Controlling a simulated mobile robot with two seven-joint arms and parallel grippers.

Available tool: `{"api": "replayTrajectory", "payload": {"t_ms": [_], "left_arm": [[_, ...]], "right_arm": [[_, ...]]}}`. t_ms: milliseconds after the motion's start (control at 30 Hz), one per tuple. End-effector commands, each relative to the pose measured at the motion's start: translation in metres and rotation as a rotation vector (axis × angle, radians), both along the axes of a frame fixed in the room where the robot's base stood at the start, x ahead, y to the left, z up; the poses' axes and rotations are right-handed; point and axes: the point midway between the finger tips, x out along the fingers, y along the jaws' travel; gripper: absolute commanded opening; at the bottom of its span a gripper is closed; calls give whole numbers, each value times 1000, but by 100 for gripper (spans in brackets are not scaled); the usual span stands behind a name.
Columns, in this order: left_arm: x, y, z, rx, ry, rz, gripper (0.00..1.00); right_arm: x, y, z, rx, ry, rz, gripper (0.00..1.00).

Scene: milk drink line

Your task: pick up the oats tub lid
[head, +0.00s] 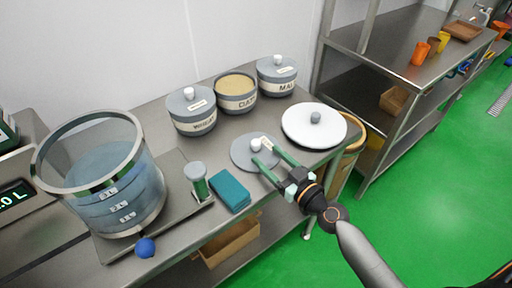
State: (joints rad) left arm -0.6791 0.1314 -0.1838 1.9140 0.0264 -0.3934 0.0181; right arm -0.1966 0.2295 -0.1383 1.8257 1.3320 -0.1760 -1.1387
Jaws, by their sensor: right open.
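The oats tub lid (243,158) is a flat grey disc with a white knob (256,144), lying on the metal table. The open oats tub (236,100), full of tan oats, stands behind it between two lidded tubs. My right gripper (265,152) is open, reaching in from the lower right. Its two green fingers are over the lid, with the tips near the knob. I cannot tell whether they touch it. My left gripper is not in view.
The wheat tub (192,119) and another lidded tub (277,82) flank the oats tub. A white lid (314,130) lies right of the gripper. A shelf (400,75) stands right.

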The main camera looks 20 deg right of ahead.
Motion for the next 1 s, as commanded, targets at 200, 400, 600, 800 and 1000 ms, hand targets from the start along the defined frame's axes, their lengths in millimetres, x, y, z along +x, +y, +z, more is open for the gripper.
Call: {"api": "replayTrajectory", "payload": {"t_ms": [200,400,600,800,1000], "left_arm": [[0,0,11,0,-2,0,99],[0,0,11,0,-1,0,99],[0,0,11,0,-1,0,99],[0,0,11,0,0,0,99],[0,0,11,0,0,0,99]], "right_arm": [[29,11,3,2,0,0,68],[36,13,1,1,0,1,68],[36,13,1,0,0,1,63],[36,13,1,0,0,0,40],[36,13,1,0,0,0,18]]}}
